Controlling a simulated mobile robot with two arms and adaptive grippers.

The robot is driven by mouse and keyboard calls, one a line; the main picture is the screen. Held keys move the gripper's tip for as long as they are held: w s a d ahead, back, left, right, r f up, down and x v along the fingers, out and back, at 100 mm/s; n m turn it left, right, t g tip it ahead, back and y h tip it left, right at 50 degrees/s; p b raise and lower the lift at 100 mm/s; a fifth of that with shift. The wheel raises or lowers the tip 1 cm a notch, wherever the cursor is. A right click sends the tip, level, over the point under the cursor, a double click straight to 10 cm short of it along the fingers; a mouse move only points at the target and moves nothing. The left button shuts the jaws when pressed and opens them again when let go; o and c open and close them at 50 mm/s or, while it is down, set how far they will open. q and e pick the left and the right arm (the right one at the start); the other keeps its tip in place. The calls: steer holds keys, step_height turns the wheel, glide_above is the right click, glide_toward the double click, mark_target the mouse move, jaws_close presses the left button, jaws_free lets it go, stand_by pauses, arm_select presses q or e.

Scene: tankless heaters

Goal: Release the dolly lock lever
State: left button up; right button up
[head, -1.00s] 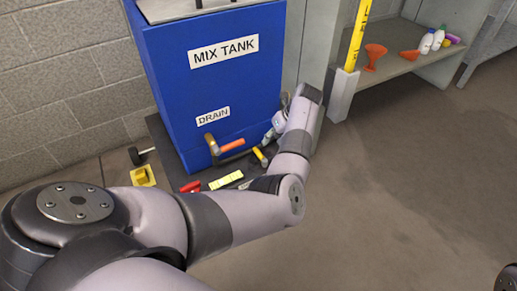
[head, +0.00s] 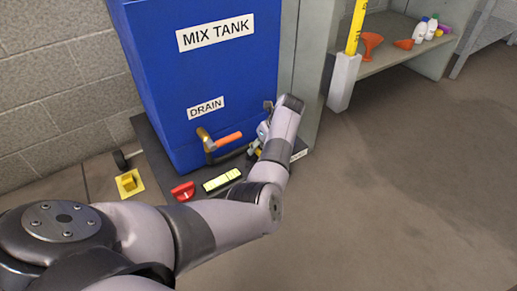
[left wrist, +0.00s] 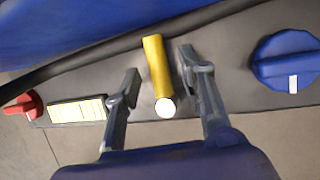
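A yellow lever (left wrist: 158,68) with a white round end sticks out from the dark dolly deck (left wrist: 225,70) in the left wrist view; it looks like the dolly lock lever. My left gripper (left wrist: 160,82) is open, one finger on each side of the lever. A gap shows on both sides, and I see no contact. In the head view my left gripper (head: 262,142) is low at the right front of the blue mix tank (head: 208,70), and my arm hides most of the lever there. My right gripper is out of view.
A red knob (head: 183,191) and a yellow-white label (head: 222,180) lie left of the lever. A blue knob (left wrist: 288,62) is to its right. A drain valve with an orange handle (head: 228,141) and a dark hose are close above. A yellow block (head: 130,183) sits on the floor.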

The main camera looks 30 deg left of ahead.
arm_select(q)
steer(key=shift+c, duration=0.4)
jaws_close()
stand_by(0.4)
